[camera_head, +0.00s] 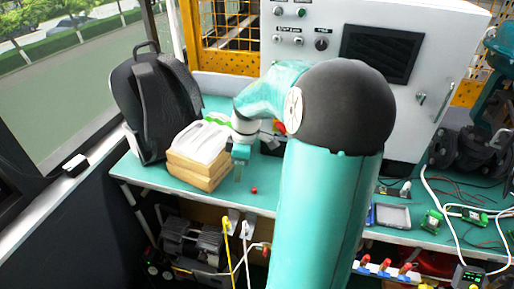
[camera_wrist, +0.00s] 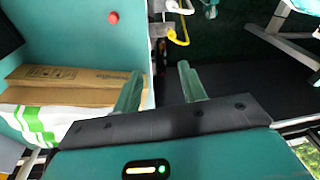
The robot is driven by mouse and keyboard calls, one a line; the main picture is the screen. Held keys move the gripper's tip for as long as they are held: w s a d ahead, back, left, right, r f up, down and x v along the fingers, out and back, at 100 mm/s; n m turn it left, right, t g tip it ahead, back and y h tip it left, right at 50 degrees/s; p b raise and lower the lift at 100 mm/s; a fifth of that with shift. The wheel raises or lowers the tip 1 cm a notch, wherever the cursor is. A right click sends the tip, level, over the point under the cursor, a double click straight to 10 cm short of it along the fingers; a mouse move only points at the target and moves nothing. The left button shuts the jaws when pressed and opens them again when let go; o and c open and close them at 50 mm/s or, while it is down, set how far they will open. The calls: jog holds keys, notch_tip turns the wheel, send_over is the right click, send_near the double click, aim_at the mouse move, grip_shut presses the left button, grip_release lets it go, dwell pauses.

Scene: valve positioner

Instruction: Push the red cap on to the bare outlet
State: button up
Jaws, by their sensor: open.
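A small red cap (camera_head: 253,190) lies on the teal bench top near its front edge. It also shows at the upper left of the wrist view (camera_wrist: 113,17). My gripper (camera_head: 239,170) is open and empty, fingers pointing down, just left of the cap and apart from it. In the wrist view both fingers of my gripper (camera_wrist: 160,78) are spread, with the bench edge and dark floor beyond them. I cannot make out a bare outlet. A part with red and yellow (camera_head: 279,127) is mostly hidden behind my arm.
Cardboard boxes (camera_head: 196,172) with a white and green bag stand left of my gripper, by a black backpack (camera_head: 150,100). A grey control cabinet (camera_head: 345,20) stands behind. A row with several red-topped fittings (camera_head: 385,268) is below the bench at right. A grey tray (camera_head: 393,216) and circuit boards lie right.

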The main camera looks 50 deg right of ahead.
aim_at(254, 188)
jog(key=s+d+f+n+t+y, duration=0.1)
jog(key=s+d+t, duration=0.1)
jog(key=d, duration=0.4)
jog(key=s+d+f+n+t+y, duration=0.1)
jog(key=s+d+f, duration=0.1)
jog(key=d, duration=0.5)
jog(key=x, duration=1.3)
jog(key=shift+w+a+f, duration=0.1)
jog(key=shift+w+a, duration=0.05)
jog(key=shift+a, duration=0.15)
grip_shut()
